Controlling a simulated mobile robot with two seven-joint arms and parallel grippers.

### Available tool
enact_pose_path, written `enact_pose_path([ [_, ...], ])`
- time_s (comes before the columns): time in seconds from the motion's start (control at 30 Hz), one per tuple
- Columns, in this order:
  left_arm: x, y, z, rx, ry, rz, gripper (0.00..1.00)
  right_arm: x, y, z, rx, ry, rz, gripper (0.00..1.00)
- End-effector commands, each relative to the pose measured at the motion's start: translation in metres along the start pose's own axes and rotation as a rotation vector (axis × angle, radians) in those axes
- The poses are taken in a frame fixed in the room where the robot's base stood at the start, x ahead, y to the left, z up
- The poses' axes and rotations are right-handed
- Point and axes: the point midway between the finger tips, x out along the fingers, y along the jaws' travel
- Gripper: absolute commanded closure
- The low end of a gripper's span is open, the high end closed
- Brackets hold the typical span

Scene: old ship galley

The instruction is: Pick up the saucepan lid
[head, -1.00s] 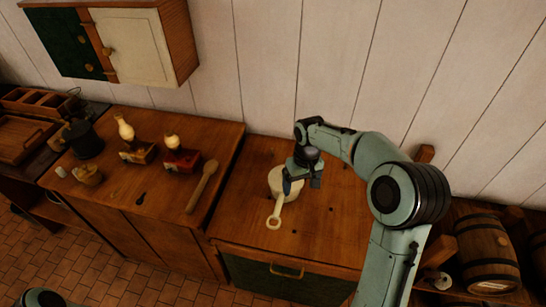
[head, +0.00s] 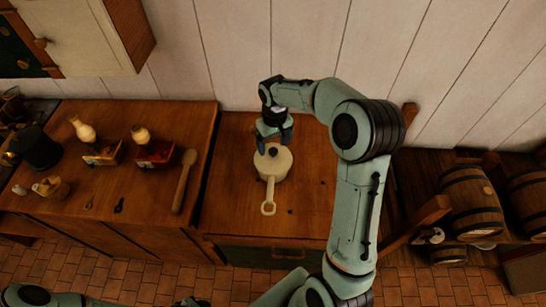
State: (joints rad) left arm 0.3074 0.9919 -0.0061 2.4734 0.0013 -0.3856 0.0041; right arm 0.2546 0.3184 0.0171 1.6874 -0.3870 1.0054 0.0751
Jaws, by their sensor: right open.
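The saucepan (head: 268,206) is cream coloured and stands on the right wooden counter, its long looped handle pointing toward the front edge. Its pale round lid (head: 264,166) lies on top, with a small dark knob (head: 273,152) in the middle. My right gripper (head: 274,143) is open, pointing down over the back part of the lid, with its fingers close to the knob. I cannot tell whether they touch it. Of my left arm only parts show at the bottom left; its gripper is not visible.
Barrels (head: 473,201) lie at the right. The right counter (head: 230,190) is otherwise mostly clear.

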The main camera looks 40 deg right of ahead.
Motion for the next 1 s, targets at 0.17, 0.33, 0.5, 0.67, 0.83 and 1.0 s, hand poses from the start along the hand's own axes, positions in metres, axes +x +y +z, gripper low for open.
enact_pose_path([
  [0.17,-0.004,0.003,-0.005,0.002,0.006,0.002,0.57,0.021,-0.001,-0.003,-0.002,-0.004,-0.001,0.14],
  [0.33,-0.006,0.005,-0.007,0.003,0.009,0.003,0.57,0.044,-0.001,-0.004,0.000,-0.001,-0.001,0.14],
  [0.5,-0.006,0.004,-0.007,0.003,0.009,0.003,0.57,0.052,-0.001,-0.004,-0.001,0.000,0.000,0.14],
  [0.67,-0.006,0.004,-0.007,0.003,0.008,0.003,0.57,0.052,-0.001,-0.004,-0.001,0.001,0.000,0.14],
  [0.83,-0.006,0.004,-0.007,0.003,0.008,0.003,0.57,0.051,-0.001,-0.004,0.000,0.001,0.000,0.70],
  [1.0,-0.005,0.004,-0.006,0.003,0.008,0.003,0.57,0.053,-0.001,-0.003,0.000,-0.003,0.000,0.99],
])
